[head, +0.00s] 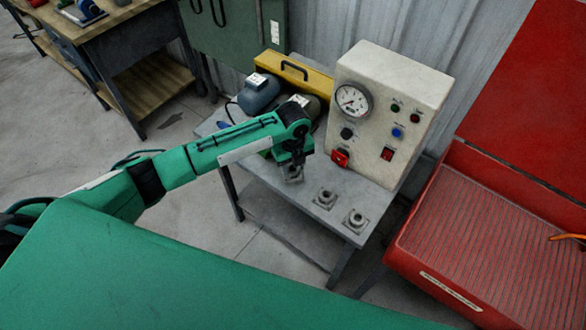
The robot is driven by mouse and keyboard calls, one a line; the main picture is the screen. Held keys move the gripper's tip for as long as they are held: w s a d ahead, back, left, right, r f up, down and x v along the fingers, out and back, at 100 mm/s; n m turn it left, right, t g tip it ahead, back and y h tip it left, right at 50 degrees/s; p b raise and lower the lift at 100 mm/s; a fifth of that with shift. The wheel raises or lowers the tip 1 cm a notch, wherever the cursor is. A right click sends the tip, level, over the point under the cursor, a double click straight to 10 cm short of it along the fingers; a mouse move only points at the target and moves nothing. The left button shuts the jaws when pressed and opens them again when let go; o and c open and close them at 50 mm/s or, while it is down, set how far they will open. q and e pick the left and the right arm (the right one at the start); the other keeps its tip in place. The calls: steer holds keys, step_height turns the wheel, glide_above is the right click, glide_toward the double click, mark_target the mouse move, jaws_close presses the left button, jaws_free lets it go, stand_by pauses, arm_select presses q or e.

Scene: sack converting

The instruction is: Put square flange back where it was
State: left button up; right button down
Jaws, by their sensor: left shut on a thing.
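My left gripper (292,163) is shut on a grey square flange (292,174) over the left part of the small grey table (268,178). The gripper hides part of this flange, and I cannot tell whether it touches the tabletop. Two similar square flanges with raised round collars, a middle one (325,198) and one near the front right corner (356,221), lie on the table to the right. My right gripper is not in view.
A cream control box (385,110) with a gauge stands at the table's back right. A blue-grey motor (260,92) and a yellow case (300,75) are behind my left arm. A red ribbed parts washer (490,250) stands right of the table.

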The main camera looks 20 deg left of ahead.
mark_target(293, 168)
arm_select(q)
step_height(293, 168, down, 2)
steer(key=shift+f, duration=0.35)
steer(key=shift+f, duration=0.2)
steer(key=o, duration=1.1)
steer(key=shift+o, duration=0.9)
steer(key=shift+r, duration=0.1)
step_height(293, 168, up, 12)
steer(key=b, duration=0.1)
steer(key=shift+b, duration=0.4)
